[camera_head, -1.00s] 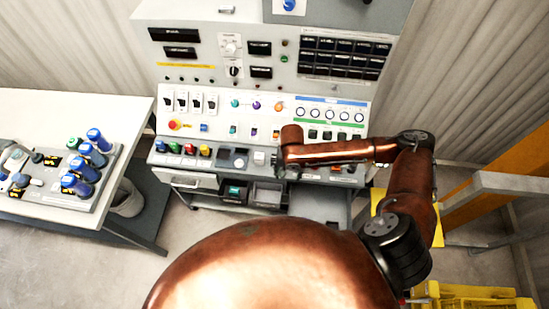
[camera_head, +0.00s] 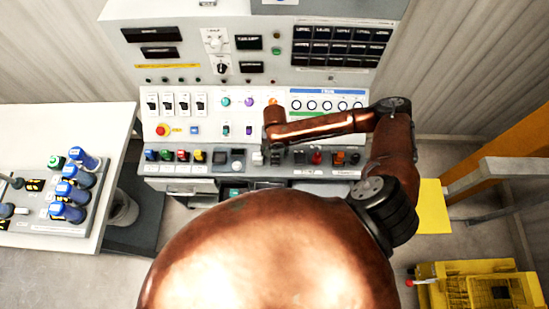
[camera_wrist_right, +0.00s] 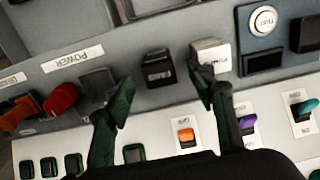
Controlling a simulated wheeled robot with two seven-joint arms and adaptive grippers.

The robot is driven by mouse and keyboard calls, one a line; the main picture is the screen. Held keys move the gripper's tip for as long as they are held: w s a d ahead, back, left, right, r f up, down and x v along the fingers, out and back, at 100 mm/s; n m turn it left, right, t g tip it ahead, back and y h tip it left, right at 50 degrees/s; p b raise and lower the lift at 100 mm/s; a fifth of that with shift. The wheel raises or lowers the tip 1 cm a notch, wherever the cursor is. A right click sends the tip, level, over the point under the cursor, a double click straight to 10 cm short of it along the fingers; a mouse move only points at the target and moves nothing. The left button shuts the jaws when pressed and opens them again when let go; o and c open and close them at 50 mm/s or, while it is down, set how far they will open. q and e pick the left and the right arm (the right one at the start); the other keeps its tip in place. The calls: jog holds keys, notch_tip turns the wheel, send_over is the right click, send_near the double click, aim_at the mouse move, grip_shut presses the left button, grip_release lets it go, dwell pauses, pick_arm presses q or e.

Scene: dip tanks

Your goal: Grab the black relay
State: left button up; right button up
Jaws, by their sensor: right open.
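A black block that looks like the relay (camera_wrist_right: 158,68) sits on the grey ledge of the control console, between a light grey block (camera_wrist_right: 210,52) and a darker block (camera_wrist_right: 97,82). In the head view a small dark block (camera_head: 275,157) at the same place shows just below my right gripper (camera_head: 272,143). In the right wrist view my right gripper (camera_wrist_right: 163,88) is open. Its two dark fingers stand on either side of the black block's near side, and nothing is held between them. My left gripper is not in view.
A red knob (camera_wrist_right: 61,98) and an orange switch (camera_wrist_right: 22,110) are on the same ledge. A panel of small coloured switches (camera_wrist_right: 187,135) lies near the fingers. A side table (camera_head: 100,130) with blue-capped items stands left. A yellow crate (camera_head: 480,290) is on the floor at right.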

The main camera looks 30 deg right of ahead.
aim_at(275, 156)
notch_tip(275, 156, down, 4)
jog(key=shift+w+d+r, duration=0.1)
jog(key=shift+w+d, duration=0.05)
jog(key=shift+f, duration=0.4)
jog(key=c, duration=1.3)
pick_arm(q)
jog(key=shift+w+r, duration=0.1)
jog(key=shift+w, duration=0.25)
